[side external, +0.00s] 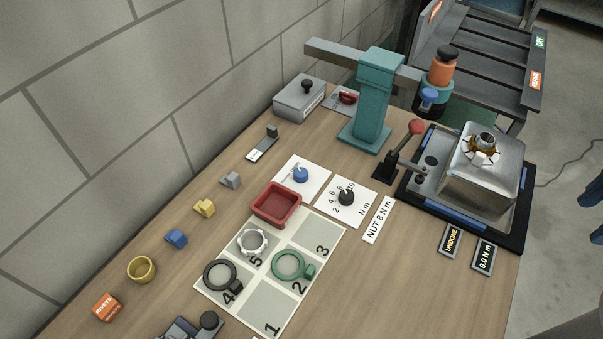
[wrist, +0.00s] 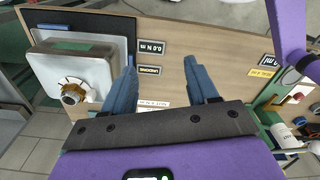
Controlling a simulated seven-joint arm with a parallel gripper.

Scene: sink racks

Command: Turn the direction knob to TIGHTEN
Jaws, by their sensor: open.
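A blue knob (side external: 300,174) with a pale pointer sits on a white plate (side external: 312,163) left of the table's middle. I cannot read any TIGHTEN mark on it. A black knob (side external: 346,197) on a white dial plate numbered in N m is beside it, lower right. A red knob (side external: 347,98) lies farther back, behind the teal post. My gripper (wrist: 160,72) shows two blue fingers, apart and empty, in the wrist view. Blue finger-like shapes stand at the right edge of the side view, far from the knobs. I cannot make out the knobs in the wrist view.
A metal block with a brass nut (side external: 481,150) stands in a black tray (side external: 518,236). A red-balled lever (side external: 416,127) and teal post (side external: 371,105) rise nearby. Signs read UNDONE (side external: 450,239) and 0.0 N m (side external: 484,257). A red bin (side external: 277,203) is left of the dials.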

